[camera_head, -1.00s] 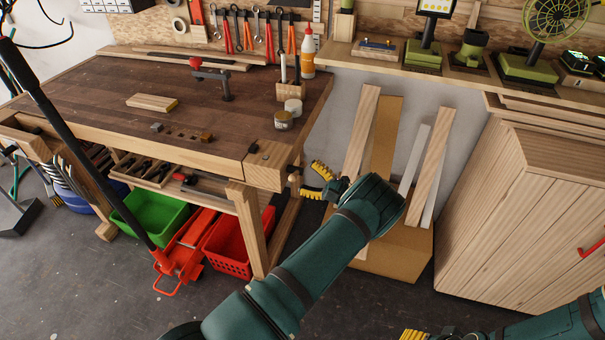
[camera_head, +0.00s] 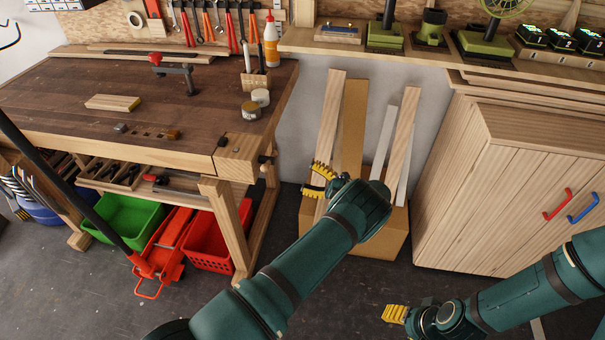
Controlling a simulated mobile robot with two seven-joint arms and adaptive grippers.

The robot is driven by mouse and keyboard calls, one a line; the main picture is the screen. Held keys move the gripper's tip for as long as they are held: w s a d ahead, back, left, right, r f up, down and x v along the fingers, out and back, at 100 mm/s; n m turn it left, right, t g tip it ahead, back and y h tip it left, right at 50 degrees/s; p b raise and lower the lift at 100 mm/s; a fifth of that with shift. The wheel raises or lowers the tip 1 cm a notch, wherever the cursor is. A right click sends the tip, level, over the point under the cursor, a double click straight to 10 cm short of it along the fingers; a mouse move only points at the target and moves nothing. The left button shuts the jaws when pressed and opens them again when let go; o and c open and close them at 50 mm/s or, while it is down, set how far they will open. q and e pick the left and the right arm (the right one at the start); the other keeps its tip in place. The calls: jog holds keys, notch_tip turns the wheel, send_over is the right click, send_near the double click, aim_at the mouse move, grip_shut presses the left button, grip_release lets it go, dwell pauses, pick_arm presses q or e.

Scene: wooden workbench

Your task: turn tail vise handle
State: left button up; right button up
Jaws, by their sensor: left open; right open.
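The tail vise (camera_head: 238,157) is a pale wooden block at the right front corner of the workbench. Its handle (camera_head: 267,161) is a small dark bar with a wooden end on the vise's right face. My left gripper (camera_head: 312,179), with yellow fingers, is open and empty to the right of the handle, apart from it. Its fingers point left toward the bench. My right gripper (camera_head: 394,314) is low at the right, far from the vise; its yellow fingertips show, and nothing is seen between them.
The workbench (camera_head: 60,95) carries a wood block (camera_head: 113,102), a red-topped clamp (camera_head: 178,70) and tins. Boards (camera_head: 328,125) lean on the wall behind my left gripper. A cabinet (camera_head: 500,190) stands right. Red (camera_head: 208,245) and green (camera_head: 122,222) crates sit below the bench.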

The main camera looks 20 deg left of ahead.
aim_at(274, 162)
pick_arm(q)
notch_tip(274, 162, up, 5)
jog(key=s+a+n+t+h+p, duration=0.15)
jog(key=n+t+h+p, duration=0.45)
jog(key=n, duration=2.7)
jog(key=a+f, duration=0.1)
jog(key=a, duration=0.3)
jog(key=a+f+g, duration=0.1)
jog(key=a, duration=0.3)
jog(key=a+g+y, duration=0.1)
jog(key=a, duration=0.3)
jog(key=shift+w+a+f+m, duration=0.3)
jog(key=shift+f, duration=0.1)
grip_shut()
